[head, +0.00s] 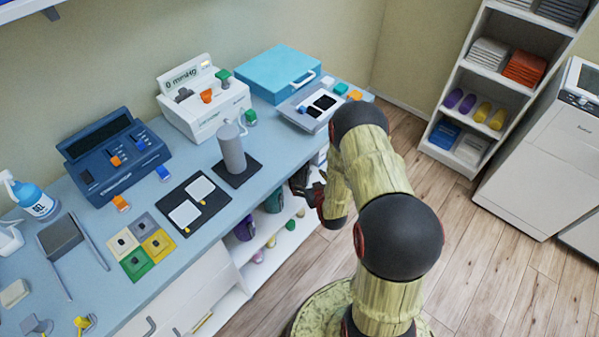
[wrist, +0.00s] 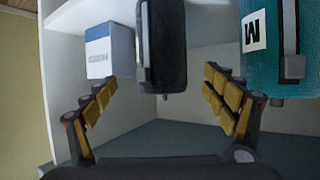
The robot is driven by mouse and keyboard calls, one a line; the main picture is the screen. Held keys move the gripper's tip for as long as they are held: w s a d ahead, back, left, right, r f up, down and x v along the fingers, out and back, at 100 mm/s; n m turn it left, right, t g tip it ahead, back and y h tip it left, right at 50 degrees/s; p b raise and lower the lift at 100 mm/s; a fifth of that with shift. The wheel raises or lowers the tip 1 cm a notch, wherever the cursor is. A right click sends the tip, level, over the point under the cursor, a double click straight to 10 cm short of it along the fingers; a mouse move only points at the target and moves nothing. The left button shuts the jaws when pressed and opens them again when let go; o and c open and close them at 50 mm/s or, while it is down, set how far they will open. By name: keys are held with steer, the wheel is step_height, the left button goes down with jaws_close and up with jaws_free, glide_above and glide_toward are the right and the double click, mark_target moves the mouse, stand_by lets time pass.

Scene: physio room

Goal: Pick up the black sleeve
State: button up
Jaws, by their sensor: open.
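The black sleeve (wrist: 163,45) shows in the wrist view at the top centre, a dark upright cuff with a grey strap or edge on its left side. It lies ahead of my gripper (wrist: 158,80), between the lines of the two open fingers. The fingers have yellow pads and stand apart on either side, with nothing held. I cannot tell how far the sleeve is from the fingertips. In the head view my gripper (head: 308,188) is at the open shelves under the counter, partly hidden by my arm. I cannot make out the black sleeve there.
In the wrist view a teal cuff (wrist: 268,65) marked M is close on the right, and a white and blue box (wrist: 108,52) is on the left. White shelf walls (wrist: 72,95) surround them. The blue counter (head: 263,190) is beside my arm.

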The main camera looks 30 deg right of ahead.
steer(key=a+b+x, duration=0.1)
steer(key=b+x, duration=0.3)
steer(key=x, duration=0.3)
steer(key=shift+w+d, duration=0.4)
steer(key=shift+w, duration=0.1)
steer(key=shift+c, duration=1.3)
steer(key=c, duration=1.1)
steer(key=shift+r, duration=0.1)
steer(key=shift+c, duration=0.6)
